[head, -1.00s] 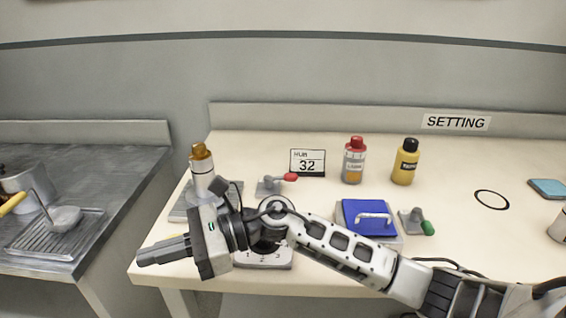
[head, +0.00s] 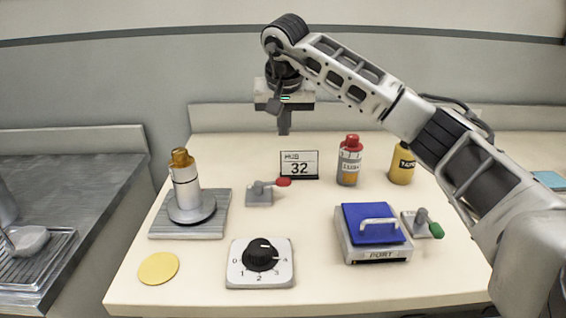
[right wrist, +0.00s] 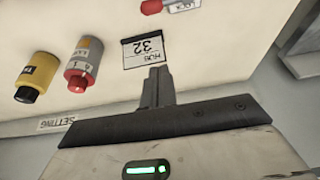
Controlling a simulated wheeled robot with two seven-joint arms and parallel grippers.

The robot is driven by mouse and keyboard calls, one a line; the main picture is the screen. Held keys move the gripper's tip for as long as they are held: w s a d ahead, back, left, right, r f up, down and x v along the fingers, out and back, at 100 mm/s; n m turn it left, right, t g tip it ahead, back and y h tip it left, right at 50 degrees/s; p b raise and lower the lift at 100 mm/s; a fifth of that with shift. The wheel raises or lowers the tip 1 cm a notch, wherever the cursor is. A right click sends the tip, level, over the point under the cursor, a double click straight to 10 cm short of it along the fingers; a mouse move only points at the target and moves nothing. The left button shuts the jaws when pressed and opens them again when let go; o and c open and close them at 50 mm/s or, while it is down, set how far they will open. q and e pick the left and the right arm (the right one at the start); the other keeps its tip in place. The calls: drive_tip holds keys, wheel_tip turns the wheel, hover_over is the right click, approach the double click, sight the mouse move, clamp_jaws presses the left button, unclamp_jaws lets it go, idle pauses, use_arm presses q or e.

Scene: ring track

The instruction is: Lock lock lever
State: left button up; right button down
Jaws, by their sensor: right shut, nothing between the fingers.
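A small lever with a red knob (head: 283,182) sits on a grey base (head: 259,196) in the middle of the table, its handle pointing right. A second lever with a green knob (head: 436,230) sits at the right beside the blue-lidded box, its handle pointing to the lower right. My right gripper (head: 284,131) is shut and empty, pointing down above the back of the table, behind the red-knobbed lever and apart from it. In the right wrist view its fingers (right wrist: 157,78) are together below the sign, and the red knob (right wrist: 152,7) shows at the top edge. My left gripper is out of view.
The sign marked 32 (head: 299,164) stands close by the gripper. A red-capped bottle (head: 349,162) and a yellow bottle (head: 402,166) stand right of it. A dial (head: 261,256), a blue-lidded box (head: 375,225), a white-and-amber cylinder (head: 187,185) and a yellow disc (head: 158,268) surround the levers.

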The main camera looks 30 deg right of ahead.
drive_tip(key=x, duration=1)
drive_tip(key=shift+a+b, duration=0.1)
drive_tip(key=shift+b, duration=0.3)
drive_tip(key=shift+s+a+f, duration=0.15)
drive_tip(key=shift+s, duration=0.1)
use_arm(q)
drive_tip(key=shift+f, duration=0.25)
use_arm(e)
drive_tip(key=shift+s+a+f, duration=0.1)
drive_tip(key=shift+s+a, duration=0.3)
drive_tip(key=shift+s, duration=0.35)
drive_tip(key=shift+s+a+f, duration=0.1)
drive_tip(key=shift+s+a, duration=0.35)
drive_tip(key=shift+s, duration=0.25)
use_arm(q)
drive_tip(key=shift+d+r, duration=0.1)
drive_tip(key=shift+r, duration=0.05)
use_arm(e)
drive_tip(key=shift+a, duration=0.1)
use_arm(q)
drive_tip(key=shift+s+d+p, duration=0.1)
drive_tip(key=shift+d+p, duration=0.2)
drive_tip(key=shift+p, duration=0.1)
use_arm(e)
drive_tip(key=shift+s+m, duration=0.15)
drive_tip(key=shift+m, duration=0.15)
